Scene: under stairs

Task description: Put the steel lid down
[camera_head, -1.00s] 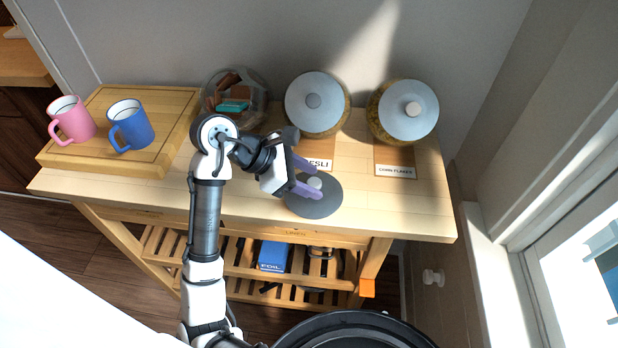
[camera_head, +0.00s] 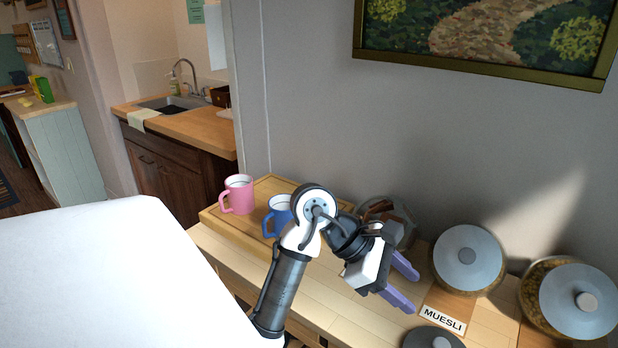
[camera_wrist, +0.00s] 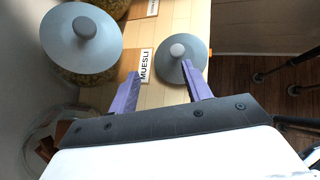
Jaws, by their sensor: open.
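The steel lid (camera_head: 432,339), a flat grey disc with a round knob, lies on the wooden worktop (camera_head: 322,312) in front of the MUESLI label. In the head view the bottom edge of the picture cuts it off. The wrist view shows the lid (camera_wrist: 186,70) lying flat, knob up, just beyond my fingertips. My gripper (camera_head: 412,291) has its purple fingers apart and holds nothing. It is above the worktop, clear of the knob; it also shows in the wrist view (camera_wrist: 160,69).
Lidded jars stand at the right: a muesli jar (camera_head: 467,257) and another (camera_head: 580,301). An uncovered glass jar (camera_head: 400,222) is behind my gripper. A pink mug (camera_head: 237,194) and a blue mug (camera_head: 277,213) stand on a cutting board (camera_head: 216,222). A wall rises behind.

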